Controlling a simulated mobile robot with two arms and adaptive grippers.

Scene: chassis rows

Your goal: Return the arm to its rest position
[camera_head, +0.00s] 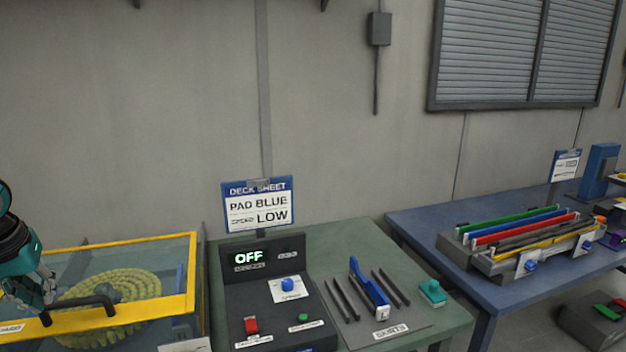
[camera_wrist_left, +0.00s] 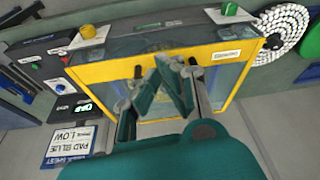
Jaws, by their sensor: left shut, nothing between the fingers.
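My left gripper (camera_head: 36,292) is at the left edge of the head view, over the left part of a yellow-framed clear cover (camera_head: 195,275). In the left wrist view its fingers (camera_wrist_left: 172,80) are closed together with nothing between them. They appear in front of the cover's yellow frame (camera_wrist_left: 98,74). The cover's black handle (camera_head: 78,311) is just right of the gripper in the head view; I cannot tell whether they touch. My right gripper is in neither view.
A black control panel (camera_head: 265,315) reading OFF and a deck sheet sign (camera_head: 258,205) stand on the green table (camera_head: 345,237). Blue and dark skirts (camera_head: 368,287) lie to their right. A blue table (camera_head: 425,222) holds colored strips.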

